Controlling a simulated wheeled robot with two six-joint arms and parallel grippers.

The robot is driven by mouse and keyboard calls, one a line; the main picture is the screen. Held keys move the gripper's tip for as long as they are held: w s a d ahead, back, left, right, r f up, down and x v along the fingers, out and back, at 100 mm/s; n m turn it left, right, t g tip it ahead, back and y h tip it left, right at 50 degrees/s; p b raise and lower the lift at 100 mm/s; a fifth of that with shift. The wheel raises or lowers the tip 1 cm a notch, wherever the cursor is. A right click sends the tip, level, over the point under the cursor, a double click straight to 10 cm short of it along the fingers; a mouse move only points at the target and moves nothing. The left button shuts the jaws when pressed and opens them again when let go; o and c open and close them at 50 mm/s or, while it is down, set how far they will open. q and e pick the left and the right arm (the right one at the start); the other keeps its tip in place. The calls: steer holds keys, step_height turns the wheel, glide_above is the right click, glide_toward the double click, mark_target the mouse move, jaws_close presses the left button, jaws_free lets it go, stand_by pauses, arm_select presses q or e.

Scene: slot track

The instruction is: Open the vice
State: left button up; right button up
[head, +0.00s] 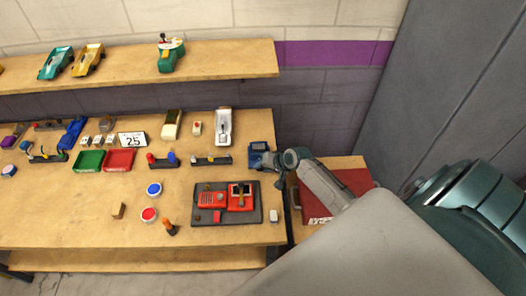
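A small blue device (259,150), which looks like the vice, stands at the right end of the workbench, near its edge. My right gripper (267,162) is at its front right side, coming in from the right. The gripper overlaps the lower part of the device in the picture, so I cannot tell whether they touch. The fingers are small and dark, and whether they are open or shut is not clear. The vice's jaws and handle are too small or hidden to make out. My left gripper is not in view.
A red device sits on a dark board (252,217) in front of the vice. A white slot car (223,127) stands behind left. Red (120,160) and green (88,161) trays lie further left. A red box (350,182) is on the lower surface at right, beneath my arm.

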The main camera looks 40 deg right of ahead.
steer(key=shift+a, duration=0.1)
steer(key=h, duration=0.1)
steer(key=g+h, duration=0.1)
steer(key=n+g+h, duration=0.1)
steer(key=shift+w+a+r+h, duration=0.25)
steer(key=shift+a+h, duration=0.05)
steer(key=shift+a, duration=0.05)
steer(key=g+h, duration=0.2)
steer(key=h, duration=0.1)
steer(key=n+g+h, duration=0.1)
steer(key=shift+w+a+f, duration=0.1)
steer(key=shift+w+a, duration=0.15)
steer(key=shift+a, duration=0.1)
steer(key=h, duration=0.1)
steer(key=g+h+b, duration=0.1)
steer(key=shift+w+a+f+n+h, duration=0.1)
steer(key=shift+a+f+n+h, duration=0.05)
steer(key=shift+n+h, duration=0.15)
steer(key=shift+a+f+n+g+h+b, duration=0.15)
steer(key=shift+n+g+h+b, duration=0.25)
steer(key=shift+g+h+b, duration=0.85)
steer(key=shift+t+h, duration=0.25)
steer(key=shift+h, duration=0.3)
steer(key=o, duration=0.7)
